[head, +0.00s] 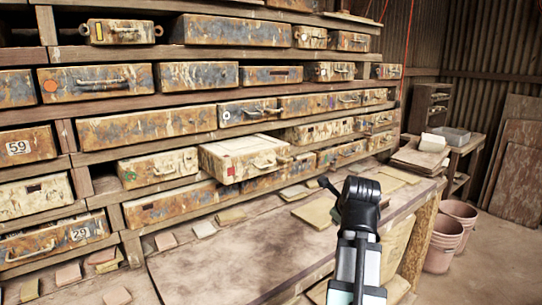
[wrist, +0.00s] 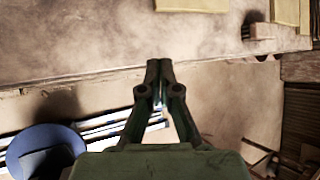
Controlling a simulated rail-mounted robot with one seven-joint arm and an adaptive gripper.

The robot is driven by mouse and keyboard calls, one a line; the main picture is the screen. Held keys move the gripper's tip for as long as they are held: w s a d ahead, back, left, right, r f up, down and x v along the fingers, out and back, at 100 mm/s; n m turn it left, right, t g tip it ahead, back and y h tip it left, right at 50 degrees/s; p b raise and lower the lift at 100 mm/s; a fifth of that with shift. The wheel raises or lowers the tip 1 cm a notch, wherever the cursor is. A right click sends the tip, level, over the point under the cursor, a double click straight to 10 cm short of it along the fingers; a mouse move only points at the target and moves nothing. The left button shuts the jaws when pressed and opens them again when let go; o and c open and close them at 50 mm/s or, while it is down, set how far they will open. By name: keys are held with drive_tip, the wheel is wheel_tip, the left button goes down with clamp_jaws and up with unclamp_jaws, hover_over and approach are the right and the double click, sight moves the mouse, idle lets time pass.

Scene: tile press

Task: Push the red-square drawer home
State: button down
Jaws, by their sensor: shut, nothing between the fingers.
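The red-square drawer (head: 244,158) sticks out of the drawer wall in the middle of the head view. It is a worn cream box with a small red mark on the left of its front and a metal handle on the right. My gripper (head: 325,183) is to the right of the drawer's front and apart from it, over the bench. In the wrist view its fingertips (wrist: 158,64) are together with nothing between them. The drawer cannot be made out in the wrist view.
Closed drawers surround it, including one with a green mark (head: 158,168) to its left. The wooden bench (head: 215,270) below carries scattered tiles (head: 315,212).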

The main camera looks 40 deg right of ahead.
sight(282, 168)
drive_tip(key=w+a+r+t+y+p, duration=0.3)
drive_tip(key=a+r+t+y+p, duration=0.2)
drive_tip(key=r+t, duration=0.6)
drive_tip(key=w+p, duration=0.5)
drive_tip(key=w, duration=0.2)
drive_tip(key=w+p, duration=0.5)
drive_tip(key=w, duration=0.2)
drive_tip(key=shift+d+f, duration=0.15)
drive_tip(key=shift+d, duration=0.05)
